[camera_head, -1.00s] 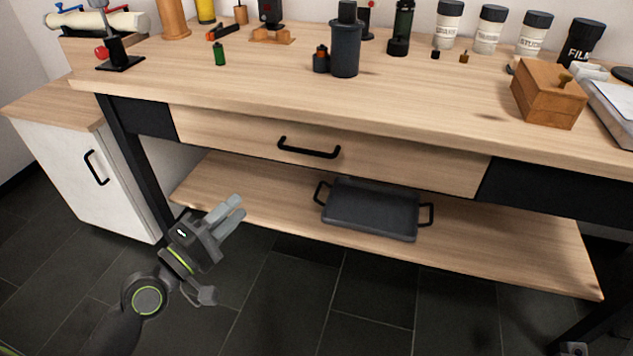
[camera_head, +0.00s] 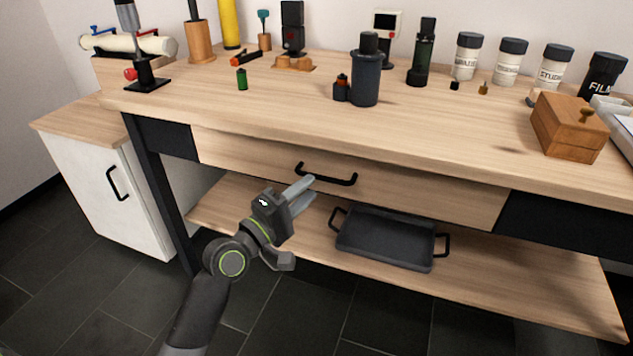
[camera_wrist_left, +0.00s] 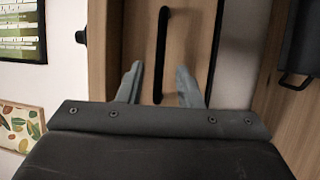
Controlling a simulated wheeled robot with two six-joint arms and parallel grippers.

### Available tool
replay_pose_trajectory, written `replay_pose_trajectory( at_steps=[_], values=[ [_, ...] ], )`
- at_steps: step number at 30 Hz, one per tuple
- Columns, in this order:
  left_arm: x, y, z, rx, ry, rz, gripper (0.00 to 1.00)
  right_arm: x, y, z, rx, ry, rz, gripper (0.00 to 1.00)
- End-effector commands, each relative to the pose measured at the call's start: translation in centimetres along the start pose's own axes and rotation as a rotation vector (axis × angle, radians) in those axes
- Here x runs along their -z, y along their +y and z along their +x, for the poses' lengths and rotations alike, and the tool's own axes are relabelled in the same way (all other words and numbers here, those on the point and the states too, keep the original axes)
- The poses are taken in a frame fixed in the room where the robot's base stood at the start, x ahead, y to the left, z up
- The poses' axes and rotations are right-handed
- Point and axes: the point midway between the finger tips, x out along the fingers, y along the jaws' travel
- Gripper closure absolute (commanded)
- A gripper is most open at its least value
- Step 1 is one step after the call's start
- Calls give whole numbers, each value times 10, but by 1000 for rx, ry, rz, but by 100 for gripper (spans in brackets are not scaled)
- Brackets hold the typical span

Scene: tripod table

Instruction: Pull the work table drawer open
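The work table drawer (camera_head: 420,190) has a pale wood front under the table top and looks shut. Its black bar handle (camera_head: 327,175) is in the middle of the front. My left gripper (camera_head: 307,190) is close to the left end of the handle in the head view. In the left wrist view the handle (camera_wrist_left: 161,50) runs up and down, and its lower end lies between the two open fingers (camera_wrist_left: 160,85). The fingers look apart from the handle on both sides. My right gripper does not show.
A dark tray (camera_head: 385,240) with two handles sits on the lower shelf (camera_head: 500,285) beneath the drawer. A white cabinet (camera_head: 100,195) stands at the left. Several bottles and a wooden box (camera_head: 568,128) stand on the table top (camera_head: 300,112).

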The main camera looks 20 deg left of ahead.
Motion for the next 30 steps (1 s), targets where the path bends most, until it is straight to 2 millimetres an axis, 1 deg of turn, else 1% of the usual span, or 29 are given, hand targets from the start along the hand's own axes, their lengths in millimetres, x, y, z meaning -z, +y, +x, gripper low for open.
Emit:
replay_pose_trajectory(
  at_steps=[1, 3, 7, 12, 19, 20, 24, 27, 30],
  values=[
    [-1, 0, 9, -2, -1, -2, 68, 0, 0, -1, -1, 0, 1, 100],
    [0, -1, 19, -1, -1, -1, 68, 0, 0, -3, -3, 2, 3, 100],
    [0, 0, 31, -1, 0, -1, 68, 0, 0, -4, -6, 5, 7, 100],
    [0, 0, 38, 0, 0, 0, 68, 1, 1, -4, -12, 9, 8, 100],
    [0, 0, 38, 1, 0, 0, 68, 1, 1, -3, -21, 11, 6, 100],
    [0, 0, 38, 1, 0, 0, 70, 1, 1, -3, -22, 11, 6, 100],
    [0, 0, 38, 1, 0, 0, 89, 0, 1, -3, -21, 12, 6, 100],
    [0, 0, 38, 1, 0, 0, 100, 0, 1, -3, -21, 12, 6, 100],
    [0, 0, 38, 1, 0, 0, 100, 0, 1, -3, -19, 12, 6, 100]
  ],
)
